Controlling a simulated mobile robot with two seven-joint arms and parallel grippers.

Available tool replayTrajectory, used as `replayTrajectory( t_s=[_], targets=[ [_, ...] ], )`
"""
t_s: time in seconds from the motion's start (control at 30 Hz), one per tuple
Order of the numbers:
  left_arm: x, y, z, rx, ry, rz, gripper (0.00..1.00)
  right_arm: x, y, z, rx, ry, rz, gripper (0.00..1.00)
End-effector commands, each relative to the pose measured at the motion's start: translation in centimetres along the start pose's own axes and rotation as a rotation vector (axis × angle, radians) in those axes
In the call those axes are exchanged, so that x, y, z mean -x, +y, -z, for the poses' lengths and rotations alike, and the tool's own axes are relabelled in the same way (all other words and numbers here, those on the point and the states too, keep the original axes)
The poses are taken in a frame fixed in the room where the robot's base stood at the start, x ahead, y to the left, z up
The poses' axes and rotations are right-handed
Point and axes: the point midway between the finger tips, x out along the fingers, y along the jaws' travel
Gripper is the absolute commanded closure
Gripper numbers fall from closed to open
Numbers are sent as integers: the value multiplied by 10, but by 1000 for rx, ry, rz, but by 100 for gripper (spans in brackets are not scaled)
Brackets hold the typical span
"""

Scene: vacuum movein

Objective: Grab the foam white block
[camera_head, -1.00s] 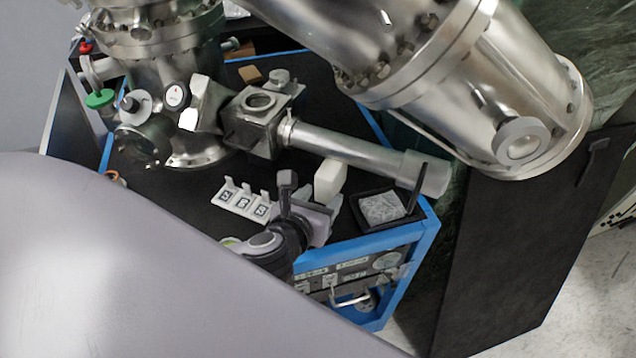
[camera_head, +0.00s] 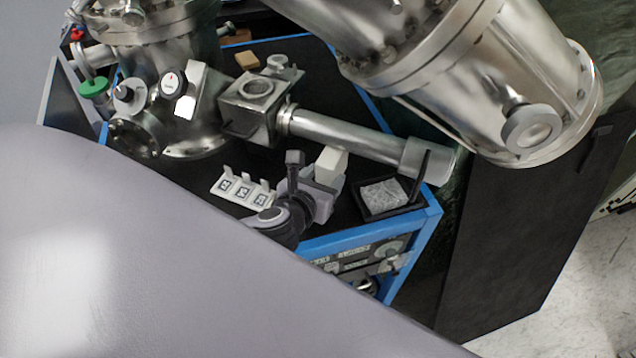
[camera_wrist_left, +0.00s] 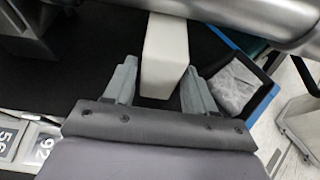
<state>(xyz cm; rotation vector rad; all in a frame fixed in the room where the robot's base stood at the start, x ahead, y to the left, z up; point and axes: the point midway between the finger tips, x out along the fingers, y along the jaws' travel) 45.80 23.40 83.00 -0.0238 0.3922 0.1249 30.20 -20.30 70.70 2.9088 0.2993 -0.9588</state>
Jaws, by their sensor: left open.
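The foam white block (camera_head: 331,160) stands on the black top of the blue-edged cart, just in front of the metal tube. My left gripper (camera_head: 318,178) is right beside its near side. In the left wrist view the white block (camera_wrist_left: 165,55) lies between the two grey fingers of my open left gripper (camera_wrist_left: 157,88), with a gap on each side. The block's far end is partly hidden under the metal tube in that view. My right gripper is not in view.
The metal tube (camera_head: 345,135) runs low above the block. A black tray with a silvery piece (camera_head: 383,195) is to the right. A white numbered holder (camera_head: 241,190) is to the left. The cart's blue edge (camera_head: 360,238) is close in front.

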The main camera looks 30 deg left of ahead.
Motion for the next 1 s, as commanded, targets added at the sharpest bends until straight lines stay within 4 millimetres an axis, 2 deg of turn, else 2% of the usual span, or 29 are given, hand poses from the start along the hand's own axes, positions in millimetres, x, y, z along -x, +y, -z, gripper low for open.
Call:
replayTrajectory(
  t_s=[0.1, 0.3, 0.7, 0.77, 0.8, 0.83, 1.0],
  targets=[
    [-18, 0, 0, 2, -1, -2, 45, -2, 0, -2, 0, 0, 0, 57],
    [-37, 0, 0, 2, 0, -1, 45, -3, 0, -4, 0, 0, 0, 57],
    [-42, 0, 0, 1, 1, 0, 45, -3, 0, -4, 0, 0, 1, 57],
    [-42, 0, 0, 1, 1, 0, 64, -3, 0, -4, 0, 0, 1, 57],
    [-42, 0, 0, 1, 1, 0, 77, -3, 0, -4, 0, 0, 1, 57],
    [-42, 0, 0, 1, 1, 0, 82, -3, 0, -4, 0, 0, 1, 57],
    [-42, 0, 0, 1, 1, 0, 82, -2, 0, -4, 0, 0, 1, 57]
  ],
)
